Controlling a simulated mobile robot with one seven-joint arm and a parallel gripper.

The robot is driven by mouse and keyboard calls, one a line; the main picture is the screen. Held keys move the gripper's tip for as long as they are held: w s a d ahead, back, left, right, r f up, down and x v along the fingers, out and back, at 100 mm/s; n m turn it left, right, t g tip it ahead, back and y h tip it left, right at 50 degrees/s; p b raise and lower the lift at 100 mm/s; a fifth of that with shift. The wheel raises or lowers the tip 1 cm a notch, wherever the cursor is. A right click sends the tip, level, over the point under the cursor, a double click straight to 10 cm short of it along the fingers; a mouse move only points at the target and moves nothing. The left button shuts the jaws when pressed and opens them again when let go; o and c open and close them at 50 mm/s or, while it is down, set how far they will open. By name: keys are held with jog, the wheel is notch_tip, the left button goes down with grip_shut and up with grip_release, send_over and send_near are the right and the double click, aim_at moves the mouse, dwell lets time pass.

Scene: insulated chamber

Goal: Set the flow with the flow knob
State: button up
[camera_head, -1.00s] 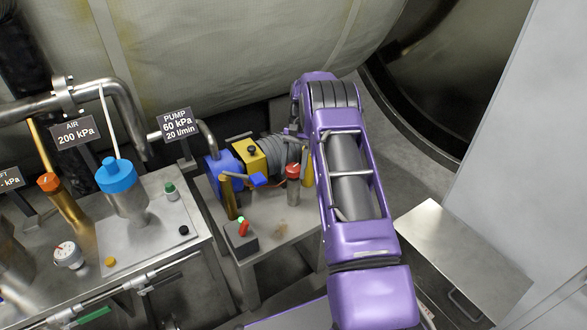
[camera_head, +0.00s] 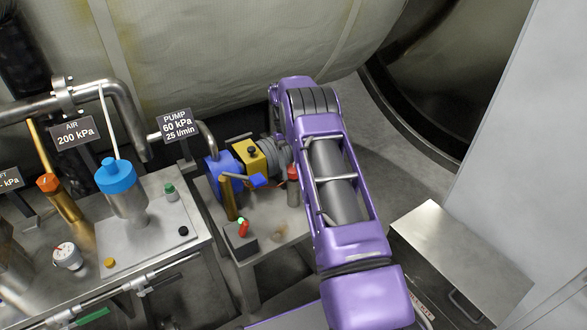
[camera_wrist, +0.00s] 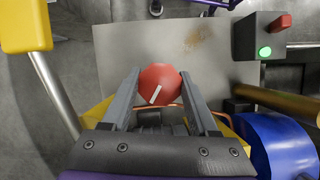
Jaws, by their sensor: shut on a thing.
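The red flow knob (camera_wrist: 159,80) is round with a white pointer line and sits between the fingers of my gripper (camera_wrist: 160,88) in the wrist view. The fingers are shut on its two sides. The pointer line slants, its lower end toward the lower left. In the head view the red knob (camera_head: 293,173) tops a grey post on the pump bench, partly covered by my purple arm, and my fingers are hidden there. The pump sign (camera_head: 175,124) reads 60 kPa, 25 l/min.
The blue and yellow pump (camera_head: 250,158) stands just left of the knob, with a brass post and blue lever (camera_head: 258,181) in front. A switch box (camera_head: 240,238) has a red toggle and a lit green lamp. A metal cabinet (camera_head: 455,255) stands at right.

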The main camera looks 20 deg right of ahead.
dwell(0.3)
jog(key=o, duration=1.4)
jog(key=shift+r, duration=0.1)
jog(key=shift+p+v, duration=0.45)
jog(key=shift+v, duration=3.2)
